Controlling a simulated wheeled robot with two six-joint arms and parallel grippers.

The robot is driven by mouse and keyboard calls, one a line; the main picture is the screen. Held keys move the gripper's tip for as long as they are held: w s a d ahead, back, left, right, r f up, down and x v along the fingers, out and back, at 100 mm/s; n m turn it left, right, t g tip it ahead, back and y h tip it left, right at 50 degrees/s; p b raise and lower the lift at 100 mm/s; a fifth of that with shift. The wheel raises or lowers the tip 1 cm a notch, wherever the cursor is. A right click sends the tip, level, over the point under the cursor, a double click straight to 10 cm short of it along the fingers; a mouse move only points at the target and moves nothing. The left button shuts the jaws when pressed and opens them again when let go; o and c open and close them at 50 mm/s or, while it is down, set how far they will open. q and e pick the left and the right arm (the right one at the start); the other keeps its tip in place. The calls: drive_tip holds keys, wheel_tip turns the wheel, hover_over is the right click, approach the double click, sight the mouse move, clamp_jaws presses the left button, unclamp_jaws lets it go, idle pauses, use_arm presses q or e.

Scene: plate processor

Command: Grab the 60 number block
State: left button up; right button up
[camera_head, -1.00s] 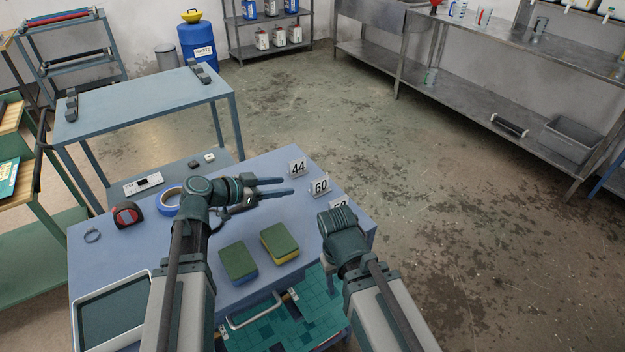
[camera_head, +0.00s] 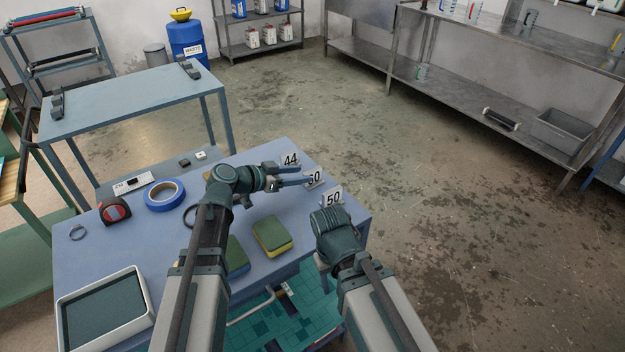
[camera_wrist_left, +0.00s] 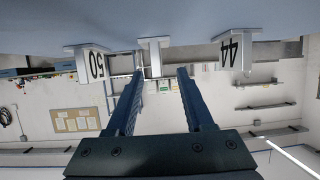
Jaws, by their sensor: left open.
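The 60 number block (camera_head: 316,178) is a small white upright block near the back right of the blue table; my left fingers partly cover it in the head view. My left gripper (camera_head: 302,175) is open, with its fingertips right at this block. In the left wrist view, which is upside down, a block (camera_wrist_left: 150,56) stands in line with the gap between the open fingers (camera_wrist_left: 159,73); its number is not readable there. The 44 block (camera_head: 290,160) and the 50 block (camera_head: 333,197) stand on either side. My right wrist (camera_head: 337,232) is near the table's right edge; its fingers are hidden.
Two green-and-yellow sponges (camera_head: 272,236) lie in front, one partly behind my left arm. Blue tape (camera_head: 165,194), a tape measure (camera_head: 114,211) and a white tray (camera_head: 148,315) are on the left. The table edge lies just beyond the blocks.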

sight(308, 172)
use_arm(q)
drive_tip(key=x, duration=0.1)
drive_tip(key=b+x, duration=0.1)
drive_tip(key=x, duration=0.3)
drive_tip(key=shift+d+r, duration=0.25)
drive_tip(key=shift+d, duration=0.05)
clamp_jaws()
